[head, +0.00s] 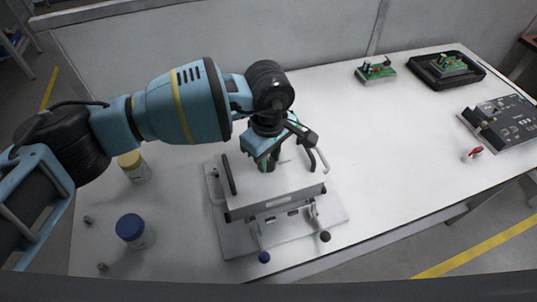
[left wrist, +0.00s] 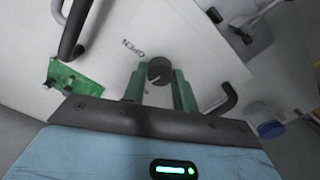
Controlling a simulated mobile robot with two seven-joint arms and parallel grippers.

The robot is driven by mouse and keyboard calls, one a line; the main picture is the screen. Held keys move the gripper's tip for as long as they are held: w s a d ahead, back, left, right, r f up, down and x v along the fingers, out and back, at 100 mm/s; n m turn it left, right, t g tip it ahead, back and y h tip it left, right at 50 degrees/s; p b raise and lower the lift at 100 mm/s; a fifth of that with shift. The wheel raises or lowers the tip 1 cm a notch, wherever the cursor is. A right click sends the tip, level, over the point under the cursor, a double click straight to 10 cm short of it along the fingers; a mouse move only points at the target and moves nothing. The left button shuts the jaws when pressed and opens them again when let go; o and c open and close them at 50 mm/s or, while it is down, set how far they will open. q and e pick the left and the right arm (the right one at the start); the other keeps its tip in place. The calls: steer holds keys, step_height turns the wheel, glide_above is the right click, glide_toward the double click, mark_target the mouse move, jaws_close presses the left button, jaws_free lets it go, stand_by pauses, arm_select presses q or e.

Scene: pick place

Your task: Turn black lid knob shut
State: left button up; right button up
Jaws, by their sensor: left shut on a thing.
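The black lid knob (left wrist: 160,71) sits on the white lid (left wrist: 205,40) beside the printed word OPEN in the left wrist view. My left gripper (left wrist: 160,88) has its green fingers on either side of the knob and is shut on it. In the head view my left gripper (head: 268,160) points down onto the lid of the white box (head: 285,195), and it hides the knob. The lid has dark handles at its sides. My right gripper is in neither view.
A yellow-capped jar (head: 133,168) and a blue-capped jar (head: 135,230) stand left of the box. Green circuit boards (head: 375,71), a black tray (head: 432,76) and a grey panel (head: 505,122) lie at the right.

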mark_target(269, 161)
arm_select(q)
steer(key=shift+r+n+p, duration=0.1)
steer(key=shift+n+p, duration=0.25)
steer(key=shift+n, duration=1.15)
steer(key=o, duration=1)
step_height(269, 161, up, 7)
steer(key=shift+f, duration=0.1)
steer(key=shift+r, duration=0.5)
